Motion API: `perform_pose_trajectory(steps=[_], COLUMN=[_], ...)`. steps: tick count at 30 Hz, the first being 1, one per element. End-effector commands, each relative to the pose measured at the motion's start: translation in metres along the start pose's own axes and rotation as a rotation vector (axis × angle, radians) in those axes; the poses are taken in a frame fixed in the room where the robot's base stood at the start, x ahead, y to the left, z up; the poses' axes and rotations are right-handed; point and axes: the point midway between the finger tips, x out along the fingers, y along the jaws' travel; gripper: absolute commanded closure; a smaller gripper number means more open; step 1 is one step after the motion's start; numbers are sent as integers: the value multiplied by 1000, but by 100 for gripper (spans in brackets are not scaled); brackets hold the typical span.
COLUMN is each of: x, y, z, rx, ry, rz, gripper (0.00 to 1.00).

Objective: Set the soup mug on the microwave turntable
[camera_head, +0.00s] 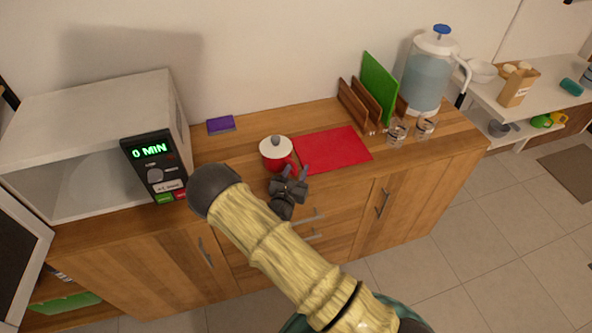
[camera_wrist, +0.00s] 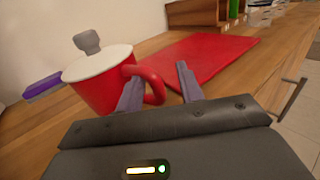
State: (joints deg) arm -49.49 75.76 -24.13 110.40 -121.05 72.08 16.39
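The soup mug (camera_head: 275,158) is red with a white lid and a grey knob, and stands upright on the wooden counter. In the wrist view the mug (camera_wrist: 95,95) is at left, its handle toward my gripper (camera_wrist: 160,85). My gripper (camera_head: 292,172) is open, its two fingers apart. The left finger overlaps the handle in the picture, with part of the handle showing between the fingers; I cannot tell whether they touch. The white microwave (camera_head: 90,105) stands at the left end of the counter with its door (camera_head: 20,265) swung open. The turntable cannot be made out.
A red mat (camera_head: 333,149) lies right of the mug. A wooden rack (camera_head: 360,107) with a green board, glass jars (camera_head: 398,133) and a water dispenser (camera_head: 428,75) stand further right. The microwave control panel (camera_head: 155,165) faces forward.

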Motion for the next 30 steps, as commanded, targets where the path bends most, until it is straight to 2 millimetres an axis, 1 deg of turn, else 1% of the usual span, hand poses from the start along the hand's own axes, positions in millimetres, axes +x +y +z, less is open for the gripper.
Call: perform_pose_trajectory(steps=[5,15,18,23,30], x=[-24,-91,-106,-117,-118], y=[2,2,2,2,1], z=[-2,-2,-2,-1,0], rx=[-2,-2,-1,0,0], ry=[2,2,2,1,1], rz=[5,8,6,4,3], gripper=[63,63,63,63,63])
